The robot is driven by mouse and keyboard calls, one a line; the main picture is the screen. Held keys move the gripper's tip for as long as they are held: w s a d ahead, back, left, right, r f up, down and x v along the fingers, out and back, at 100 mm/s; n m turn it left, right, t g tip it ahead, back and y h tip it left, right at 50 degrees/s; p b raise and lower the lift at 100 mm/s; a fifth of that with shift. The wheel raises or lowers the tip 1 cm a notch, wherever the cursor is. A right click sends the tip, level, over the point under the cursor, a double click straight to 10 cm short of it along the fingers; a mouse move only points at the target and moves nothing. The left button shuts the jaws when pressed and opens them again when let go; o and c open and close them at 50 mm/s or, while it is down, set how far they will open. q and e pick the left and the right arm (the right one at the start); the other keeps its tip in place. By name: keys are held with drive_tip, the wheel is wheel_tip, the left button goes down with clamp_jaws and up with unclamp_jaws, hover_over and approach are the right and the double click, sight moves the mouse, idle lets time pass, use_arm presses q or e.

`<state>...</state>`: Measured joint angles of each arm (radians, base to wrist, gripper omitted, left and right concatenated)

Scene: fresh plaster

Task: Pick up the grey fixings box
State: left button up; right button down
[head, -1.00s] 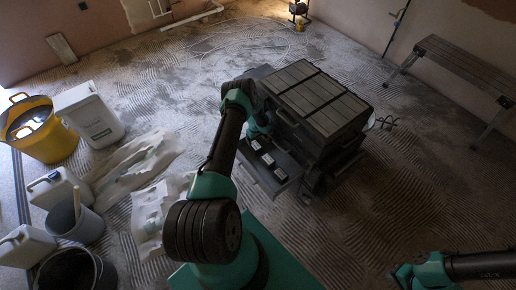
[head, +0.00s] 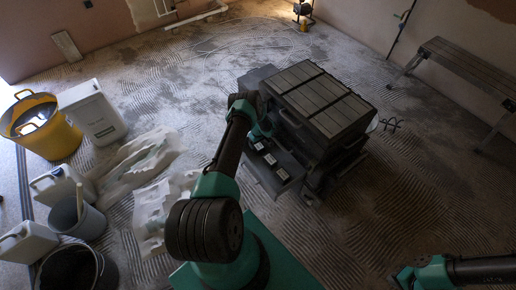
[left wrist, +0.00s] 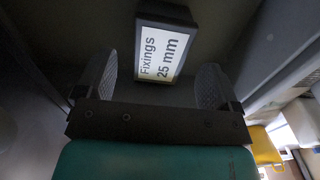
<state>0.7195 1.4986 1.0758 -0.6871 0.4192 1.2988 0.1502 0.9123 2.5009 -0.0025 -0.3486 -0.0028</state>
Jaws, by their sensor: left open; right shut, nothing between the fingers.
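In the left wrist view a dark grey box (left wrist: 164,15) with a white label reading "Fixings 25 mm" lies ahead of my left gripper (left wrist: 158,70). The gripper is open, its two fingers either side of the label's lower part and apart from the box as far as I can tell. In the head view several small dark boxes with pale labels (head: 270,159) sit in an open drawer (head: 262,177) of the dark cabinet. My left gripper (head: 262,131) is over the drawer's far end, its fingers mostly hidden. My right gripper (head: 403,279) is shut and empty at the lower right.
The cabinet's slatted top (head: 318,97) rises just right of my left gripper. A yellow tub (head: 50,143), white containers (head: 95,112) and buckets (head: 80,220) stand at the left, beside crumpled sheeting (head: 150,160). A bench (head: 465,68) stands at the right.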

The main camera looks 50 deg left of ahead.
sight(258, 145)
use_arm(q)
drive_tip(key=shift+a+f, duration=0.1)
drive_tip(key=shift+f, duration=1.65)
drive_tip(key=shift+c, duration=0.2)
drive_tip(key=c, duration=1.1)
drive_tip(key=shift+r, duration=0.1)
